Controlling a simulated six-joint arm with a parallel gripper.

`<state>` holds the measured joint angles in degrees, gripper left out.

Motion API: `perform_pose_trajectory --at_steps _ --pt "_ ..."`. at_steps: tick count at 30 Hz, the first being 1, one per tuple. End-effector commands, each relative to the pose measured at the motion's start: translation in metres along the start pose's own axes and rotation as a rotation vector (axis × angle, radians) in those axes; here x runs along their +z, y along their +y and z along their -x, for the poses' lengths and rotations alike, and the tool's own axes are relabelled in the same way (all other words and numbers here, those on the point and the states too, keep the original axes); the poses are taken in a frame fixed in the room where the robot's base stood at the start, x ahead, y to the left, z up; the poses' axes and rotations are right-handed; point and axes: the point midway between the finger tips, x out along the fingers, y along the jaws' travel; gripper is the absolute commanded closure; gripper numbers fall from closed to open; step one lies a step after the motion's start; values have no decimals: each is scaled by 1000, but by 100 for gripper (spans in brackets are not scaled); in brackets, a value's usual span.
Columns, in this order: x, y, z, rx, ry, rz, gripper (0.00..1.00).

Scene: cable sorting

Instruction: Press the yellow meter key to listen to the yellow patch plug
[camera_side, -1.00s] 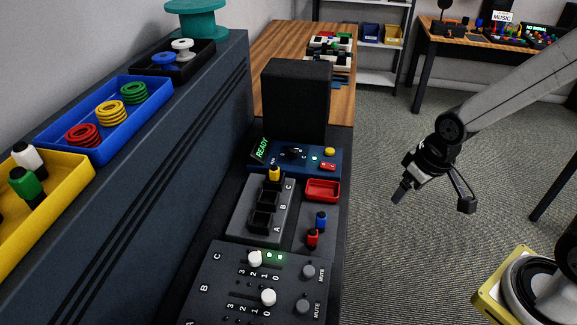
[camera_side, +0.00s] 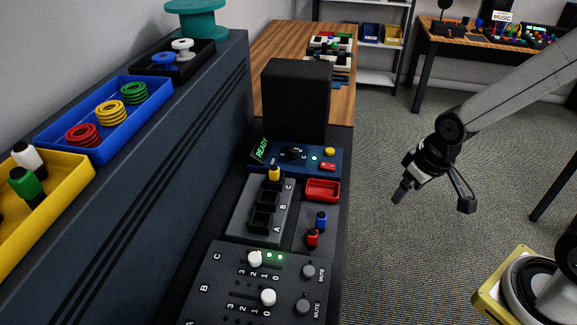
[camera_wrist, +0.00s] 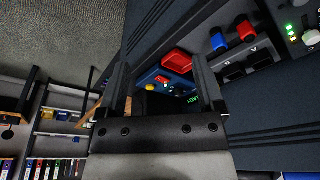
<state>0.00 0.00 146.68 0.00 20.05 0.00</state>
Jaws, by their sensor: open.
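The blue meter (camera_side: 325,169) stands in front of a black box, its green display (camera_side: 261,149) reading READY. The yellow meter key (camera_side: 330,151) is a round button at its back right; it also shows in the wrist view (camera_wrist: 151,87). The yellow patch plug (camera_side: 274,173) stands upright at the C end of the grey patch block (camera_side: 244,219). My gripper (camera_side: 434,201) is open and empty, in the air to the right of the bench and apart from the meter. In the wrist view the meter (camera_wrist: 147,76) shows between the fingers, partly hidden by my gripper.
A red tray (camera_side: 323,190) and the blue (camera_side: 321,219) and red (camera_side: 312,238) plugs stand right of the patch block. A mixer with white knobs (camera_side: 268,297) is at the front. A tall black box (camera_side: 296,100) rises behind the meter.

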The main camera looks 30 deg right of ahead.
Motion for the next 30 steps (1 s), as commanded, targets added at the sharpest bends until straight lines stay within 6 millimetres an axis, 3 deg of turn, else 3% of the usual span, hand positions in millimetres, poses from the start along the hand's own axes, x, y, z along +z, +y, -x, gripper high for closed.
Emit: perform_pose_trajectory --at_steps 1,6,8,9,30 --pt "0 0 0 0 0 0 23" --pt "0 0 0 0 0 0 77" --pt "0 0 0 0 0 0 96" --pt "0 0 0 0 0 0 100" --pt "0 0 0 0 0 0 100"
